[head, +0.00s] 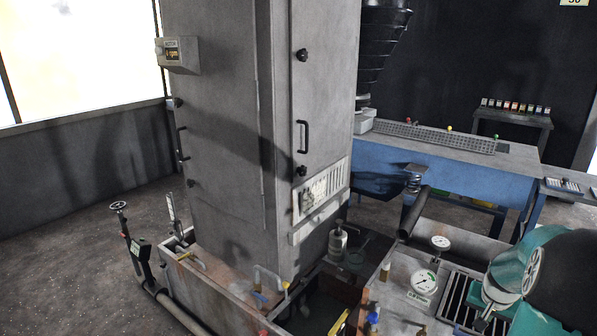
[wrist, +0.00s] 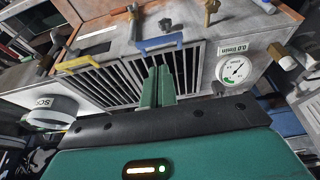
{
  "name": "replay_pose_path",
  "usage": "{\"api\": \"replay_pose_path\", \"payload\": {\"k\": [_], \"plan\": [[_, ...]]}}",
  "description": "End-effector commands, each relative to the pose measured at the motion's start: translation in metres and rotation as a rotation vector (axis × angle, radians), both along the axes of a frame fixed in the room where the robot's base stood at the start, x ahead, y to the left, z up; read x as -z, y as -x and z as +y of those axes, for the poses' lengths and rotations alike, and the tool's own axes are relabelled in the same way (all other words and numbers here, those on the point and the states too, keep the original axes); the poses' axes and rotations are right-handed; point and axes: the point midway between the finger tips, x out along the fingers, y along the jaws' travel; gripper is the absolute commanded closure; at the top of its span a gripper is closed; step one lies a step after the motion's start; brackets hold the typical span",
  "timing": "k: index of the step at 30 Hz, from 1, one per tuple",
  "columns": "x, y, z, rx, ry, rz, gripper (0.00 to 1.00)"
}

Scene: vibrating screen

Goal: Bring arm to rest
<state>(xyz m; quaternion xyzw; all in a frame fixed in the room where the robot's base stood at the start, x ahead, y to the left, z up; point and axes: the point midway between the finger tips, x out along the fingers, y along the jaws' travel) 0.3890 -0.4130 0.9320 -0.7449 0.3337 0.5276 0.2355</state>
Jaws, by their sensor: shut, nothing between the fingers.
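My gripper (wrist: 158,75) shows in the wrist view, with its two green fingers pressed together and nothing between them. The fingers point toward a grey metal panel (wrist: 115,50) with dark slatted vents. A blue handle (wrist: 162,42) is close to the fingertips in the picture; I cannot tell how far off it is. A white round pressure gauge (wrist: 235,69) sits on the panel to the right of the fingers. The same kind of gauge (head: 424,281) shows in the head view at lower right. The fingertips cannot be made out in the head view.
A tall grey cabinet (head: 225,130) fills the middle left of the head view. An open metal trough (head: 215,300) with valves and pipes lies at its foot. A blue-framed table (head: 450,170) stands behind. Bare floor (head: 60,250) is at left. A yellow handle (wrist: 80,62) is left of my fingers.

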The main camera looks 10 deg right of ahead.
Motion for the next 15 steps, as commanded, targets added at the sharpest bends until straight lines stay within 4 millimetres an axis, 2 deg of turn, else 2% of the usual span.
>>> {"api": "replay_pose_path", "payload": {"k": [2,5,10,15], "plan": [[-0.011,-0.007,0.013,-0.026,0.008,-0.003,1.0],[-0.035,-0.018,0.046,-0.083,0.022,-0.009,1.0],[-0.086,-0.03,0.129,-0.223,0.048,-0.023,1.0],[-0.127,-0.021,0.212,-0.366,0.067,-0.042,1.0]]}}
